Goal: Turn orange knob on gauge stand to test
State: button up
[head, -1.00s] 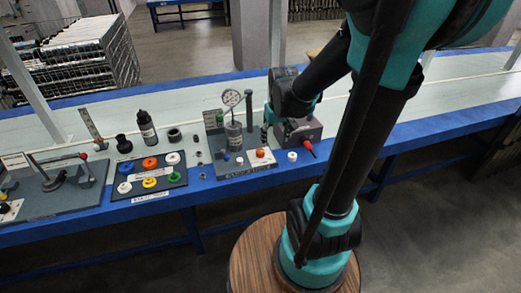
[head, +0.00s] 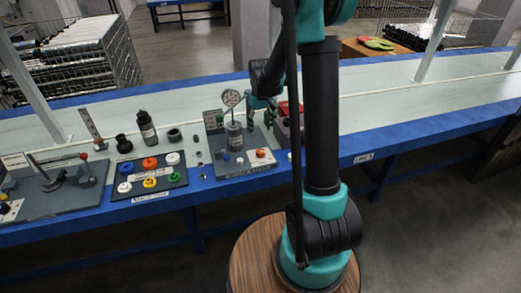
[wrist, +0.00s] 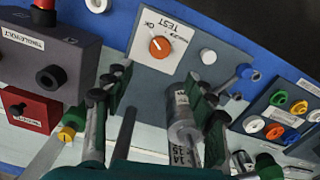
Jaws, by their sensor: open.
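The gauge stand (head: 238,160) is a grey board with a dial gauge (head: 232,98) on a metal cylinder, also seen in the wrist view (wrist: 183,118). Its orange knob (head: 260,153) is near the front edge. In the wrist view the orange knob (wrist: 159,47) sits on a white plate marked "OK" and "TEST", and its exact setting is hard to read. My gripper (wrist: 156,82) is open and empty, its fingers to either side below the knob in the picture, apart from it. In the head view my gripper (head: 260,116) is behind the knob, by the gauge.
A dark box (wrist: 50,65) with a red part stands beside the stand. A dark post (wrist: 123,135) and the metal cylinder rise close to my fingers. A board of coloured rings (head: 150,175) lies to the left in the head view.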

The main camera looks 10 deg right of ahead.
aim_at(261, 151)
notch_tip(261, 151, down, 12)
jog(key=shift+f, duration=0.15)
dwell(0.3)
jog(key=c, duration=1.2)
